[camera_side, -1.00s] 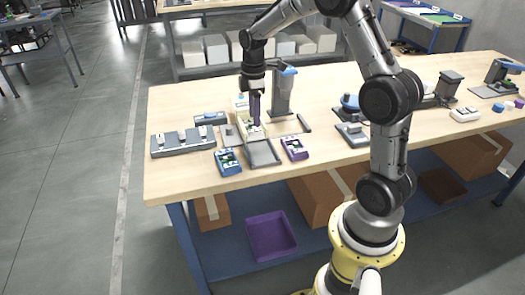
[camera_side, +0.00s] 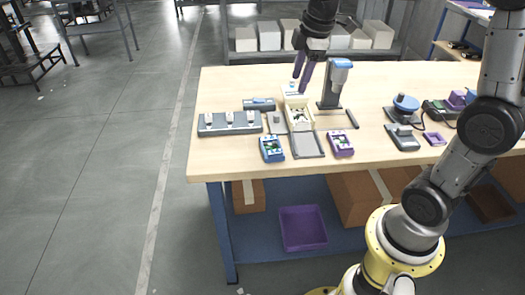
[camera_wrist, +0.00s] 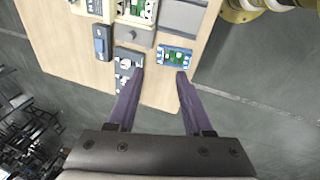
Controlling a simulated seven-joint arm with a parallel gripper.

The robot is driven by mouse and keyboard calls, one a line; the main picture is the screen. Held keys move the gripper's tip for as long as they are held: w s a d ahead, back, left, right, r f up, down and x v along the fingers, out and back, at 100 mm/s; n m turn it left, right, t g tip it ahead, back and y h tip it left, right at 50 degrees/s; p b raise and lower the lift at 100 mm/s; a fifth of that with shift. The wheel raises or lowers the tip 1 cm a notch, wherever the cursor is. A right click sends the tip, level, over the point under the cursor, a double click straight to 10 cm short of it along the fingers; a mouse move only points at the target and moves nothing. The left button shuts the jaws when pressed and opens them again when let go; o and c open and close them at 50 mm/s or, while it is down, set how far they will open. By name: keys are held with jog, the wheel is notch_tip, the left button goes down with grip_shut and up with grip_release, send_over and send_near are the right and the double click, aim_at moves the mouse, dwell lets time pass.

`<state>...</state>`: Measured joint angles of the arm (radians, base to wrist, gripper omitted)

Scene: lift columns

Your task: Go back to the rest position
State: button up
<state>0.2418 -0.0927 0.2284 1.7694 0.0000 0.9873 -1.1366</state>
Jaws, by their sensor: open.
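My gripper (camera_side: 303,72) is raised above the back of the bench, over the pale open box (camera_side: 298,115). Its purple fingers are apart with nothing between them. In the wrist view, my gripper (camera_wrist: 160,73) also shows open and empty, with the bench corner below. The pale box holds a green board and also shows at the top of the wrist view (camera_wrist: 119,9). A lift column (camera_side: 330,90) with a blue head stands just right of the gripper in the side view.
A blue-cased board (camera_side: 271,149), a grey tray (camera_side: 307,146) and a purple-cased board (camera_side: 341,144) lie near the front edge. A long grey fixture (camera_side: 230,124) lies to the left. More devices stand at right, including a blue-topped one (camera_side: 405,104). A purple bin (camera_side: 302,228) is below.

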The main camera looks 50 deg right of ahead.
jog(key=s+a+r+m+t, duration=0.35)
jog(key=s+a, duration=0.45)
jog(key=s, duration=0.4)
jog(key=s+a+f+m, duration=0.1)
jog(key=s+f+m, duration=0.3)
jog(key=s+m, duration=0.2)
jog(key=shift+s+f+m+g+y, duration=0.25)
jog(key=shift+s+m+g+y, duration=0.1)
jog(key=shift+s, duration=0.65)
